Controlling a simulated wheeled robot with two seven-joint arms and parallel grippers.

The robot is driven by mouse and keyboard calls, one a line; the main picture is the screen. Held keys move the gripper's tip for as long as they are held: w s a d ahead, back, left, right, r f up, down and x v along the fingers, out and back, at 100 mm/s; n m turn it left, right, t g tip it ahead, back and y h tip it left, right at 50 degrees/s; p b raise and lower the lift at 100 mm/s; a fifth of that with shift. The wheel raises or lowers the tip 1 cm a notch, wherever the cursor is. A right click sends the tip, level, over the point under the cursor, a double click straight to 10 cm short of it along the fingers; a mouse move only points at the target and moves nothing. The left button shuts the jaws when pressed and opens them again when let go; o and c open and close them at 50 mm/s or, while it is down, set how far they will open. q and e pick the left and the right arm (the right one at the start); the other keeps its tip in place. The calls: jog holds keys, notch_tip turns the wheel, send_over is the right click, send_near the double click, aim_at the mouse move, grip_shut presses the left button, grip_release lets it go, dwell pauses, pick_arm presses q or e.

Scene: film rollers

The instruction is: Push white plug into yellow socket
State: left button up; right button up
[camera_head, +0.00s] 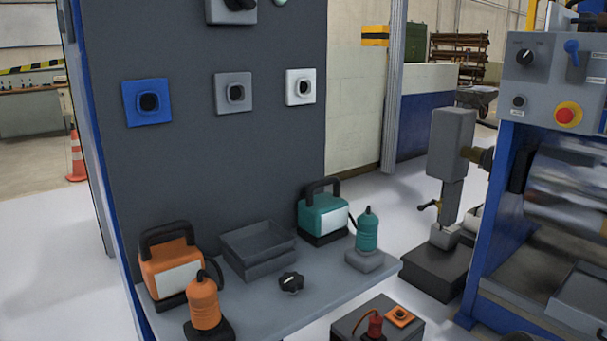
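I see no white plug and no yellow socket in this view. A dark panel (210,165) carries a blue socket (147,102), a grey socket (233,92) and a white socket (300,86) in a row. On the shelf (330,298) below stand an orange plug-like piece (205,303) and a teal one (367,232), both upright. A red plug-like piece (375,325) stands on a dark box (350,325) at the bottom, beside an orange square fitting (400,316). Neither of my grippers is in view.
An orange case (170,267), a teal case (323,217), a grey tray (258,245) and a black knob (291,282) occupy the shelf. A roller machine with a control box (550,75) stands at the right. White floor (40,270) is open at the left.

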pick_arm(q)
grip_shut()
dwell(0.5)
